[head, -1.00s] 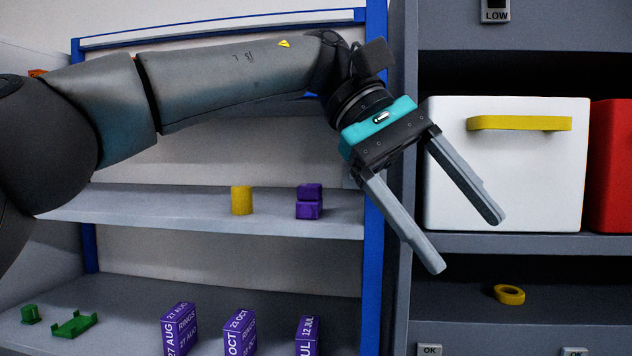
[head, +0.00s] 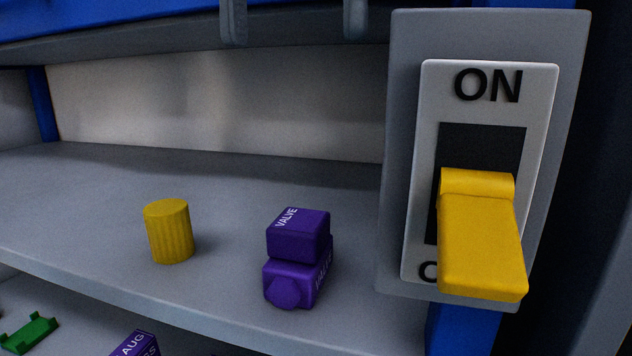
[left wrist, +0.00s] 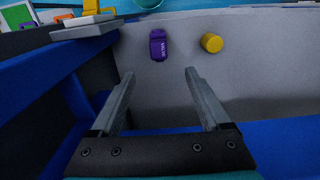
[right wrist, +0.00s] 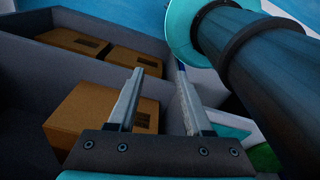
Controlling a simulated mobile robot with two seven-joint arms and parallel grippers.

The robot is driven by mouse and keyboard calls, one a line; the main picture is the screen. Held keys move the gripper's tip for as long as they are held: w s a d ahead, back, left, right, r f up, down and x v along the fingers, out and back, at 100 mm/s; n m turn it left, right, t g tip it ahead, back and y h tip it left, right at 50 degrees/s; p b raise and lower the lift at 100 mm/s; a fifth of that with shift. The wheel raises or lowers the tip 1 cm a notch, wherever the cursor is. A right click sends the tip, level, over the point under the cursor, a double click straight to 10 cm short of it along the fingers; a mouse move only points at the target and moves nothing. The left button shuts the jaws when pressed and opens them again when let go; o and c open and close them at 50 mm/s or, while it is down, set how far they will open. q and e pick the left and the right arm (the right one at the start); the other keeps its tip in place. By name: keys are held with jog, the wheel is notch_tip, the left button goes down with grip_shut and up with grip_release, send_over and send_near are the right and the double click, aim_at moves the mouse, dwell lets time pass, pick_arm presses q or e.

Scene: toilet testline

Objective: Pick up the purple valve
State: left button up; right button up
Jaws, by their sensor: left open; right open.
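The purple valve (head: 297,250) sits on the grey shelf in the head view, a block lettered VALVE over a lower part with a round knob at the front. In the left wrist view the valve (left wrist: 158,45) lies just beyond and between my left fingertips, not touched. My left gripper (left wrist: 160,76) is open and empty. In the head view only the tips of my left gripper (head: 294,24) show at the top edge, above and behind the valve. My right gripper (right wrist: 160,76) is open and empty, away from the valve, over a compartment with cardboard boxes.
A yellow ribbed cylinder (head: 169,232) stands left of the valve. A switch panel with a yellow lever (head: 482,240) marked ON is mounted at the right. A green part (head: 30,333) lies on the lower shelf. Cardboard boxes (right wrist: 100,118) are near my right gripper.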

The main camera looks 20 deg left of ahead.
aim_at(299, 219)
pick_arm(q)
jog(key=shift+s+f, duration=0.15)
jog(key=shift+f, duration=2.4)
jog(key=shift+s+f, duration=0.1)
jog(key=shift+f, duration=2.4)
jog(key=shift+w+d+f, duration=0.1)
jog(key=shift+w+f, duration=0.05)
jog(key=shift+f, duration=1.1)
jog(key=shift+w+f, duration=0.1)
jog(key=shift+f, duration=1.1)
jog(key=shift+c, duration=0.3)
grip_shut()
